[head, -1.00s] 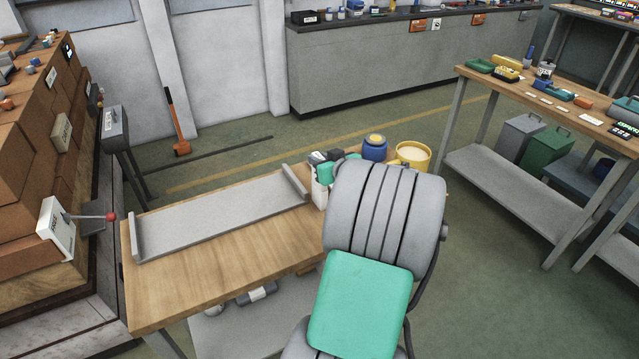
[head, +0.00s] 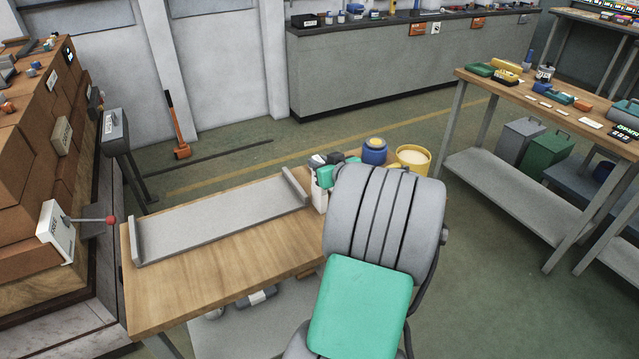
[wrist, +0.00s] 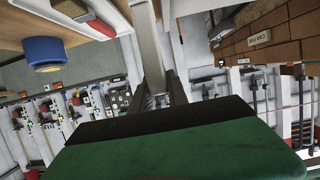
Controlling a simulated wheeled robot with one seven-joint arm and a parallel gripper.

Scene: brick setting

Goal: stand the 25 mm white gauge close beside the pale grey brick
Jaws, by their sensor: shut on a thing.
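My gripper (head: 322,170) is mostly hidden behind my arm in the head view. Only small dark and green parts show, at the right end of the wooden table. I cannot identify the pale grey brick in either view.
A long grey tray (head: 220,220) with raised ends lies on the wooden table (head: 220,285). A white box-like thing (head: 319,196) stands beside its right end. Beyond are a blue jar (head: 374,152), also in the wrist view (wrist: 45,52), and a yellow bucket (head: 413,158). The table's front is clear.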

